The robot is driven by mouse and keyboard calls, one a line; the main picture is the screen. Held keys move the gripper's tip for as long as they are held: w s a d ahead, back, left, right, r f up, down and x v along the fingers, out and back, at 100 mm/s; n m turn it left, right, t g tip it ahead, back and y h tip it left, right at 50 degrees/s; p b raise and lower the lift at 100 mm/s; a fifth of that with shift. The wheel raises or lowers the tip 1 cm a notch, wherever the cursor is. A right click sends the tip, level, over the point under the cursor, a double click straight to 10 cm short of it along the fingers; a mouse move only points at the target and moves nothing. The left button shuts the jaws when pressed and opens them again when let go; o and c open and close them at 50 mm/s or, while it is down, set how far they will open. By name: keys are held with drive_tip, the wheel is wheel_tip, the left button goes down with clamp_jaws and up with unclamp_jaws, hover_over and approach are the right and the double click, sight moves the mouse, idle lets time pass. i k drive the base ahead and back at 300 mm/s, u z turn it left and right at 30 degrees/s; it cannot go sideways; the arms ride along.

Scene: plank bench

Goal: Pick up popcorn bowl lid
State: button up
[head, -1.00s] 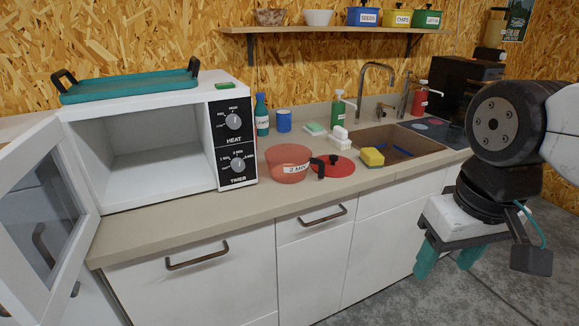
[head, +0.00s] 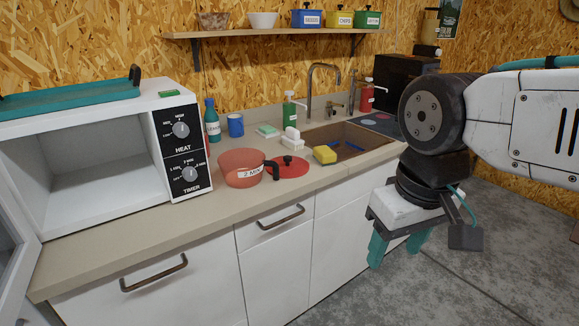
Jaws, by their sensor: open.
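The popcorn bowl (head: 240,165) is reddish and see-through, with a white "2 MIN" label and a dark handle. It stands on the counter right of the microwave. The red lid (head: 291,170), round and flat with a dark knob, lies on the counter just right of the bowl, its left edge partly hidden by the bowl's handle. My gripper (head: 398,247) has two teal fingers pointing down, apart and empty. It hangs in front of the counter's right part, to the right of the lid and lower in the picture.
An open microwave (head: 178,95) with a teal tray (head: 70,94) on top stands at left. Behind the lid are a yellow sponge (head: 325,154), a white brush (head: 292,138), a green soap bottle (head: 289,108) and the sink (head: 345,137). The counter front (head: 150,232) is clear.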

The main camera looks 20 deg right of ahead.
sight(291, 166)
drive_tip(key=z, duration=0.2)
drive_tip(key=i, duration=1.25)
drive_tip(key=z, duration=0.4)
